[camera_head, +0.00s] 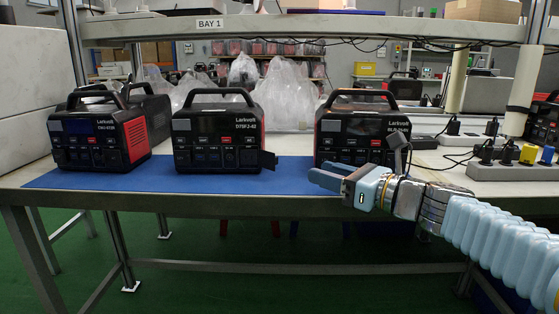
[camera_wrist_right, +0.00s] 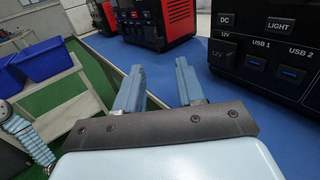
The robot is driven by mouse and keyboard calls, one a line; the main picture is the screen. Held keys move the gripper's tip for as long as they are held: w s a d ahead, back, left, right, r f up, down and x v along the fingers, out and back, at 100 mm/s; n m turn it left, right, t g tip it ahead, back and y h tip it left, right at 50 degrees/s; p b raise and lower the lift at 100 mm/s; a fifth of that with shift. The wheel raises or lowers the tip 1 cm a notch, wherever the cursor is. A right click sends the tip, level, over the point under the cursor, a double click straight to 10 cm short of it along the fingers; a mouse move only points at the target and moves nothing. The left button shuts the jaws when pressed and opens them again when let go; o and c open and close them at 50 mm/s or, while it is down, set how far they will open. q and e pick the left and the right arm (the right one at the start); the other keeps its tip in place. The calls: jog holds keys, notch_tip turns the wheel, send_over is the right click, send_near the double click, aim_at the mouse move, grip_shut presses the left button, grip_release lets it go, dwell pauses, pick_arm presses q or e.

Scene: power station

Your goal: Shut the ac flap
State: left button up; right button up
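The middle power station (camera_head: 215,135), labelled D7BFJ-42, stands on the blue mat (camera_head: 190,180). A dark flap (camera_head: 268,160) sticks out at the lower right of its front; I take it for the AC flap, standing open. My right gripper (camera_head: 320,173) is in front of the right power station (camera_head: 350,125), right of the flap and apart from it, fingers pointing left. In the right wrist view its two blue fingers (camera_wrist_right: 159,68) are spread with nothing between them. The flap is not clear in that view.
The left power station (camera_head: 100,135) has a red side. A close station front (camera_wrist_right: 270,55) with USB sockets fills the wrist view's right. A power strip (camera_head: 510,165) with plugs lies at the right. The mat's front strip is clear. A shelf (camera_head: 300,25) spans above.

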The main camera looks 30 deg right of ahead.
aim_at(277, 159)
jog(key=x, duration=1.1)
jog(key=shift+c, duration=0.3)
jog(key=shift+f, duration=0.1)
grip_shut()
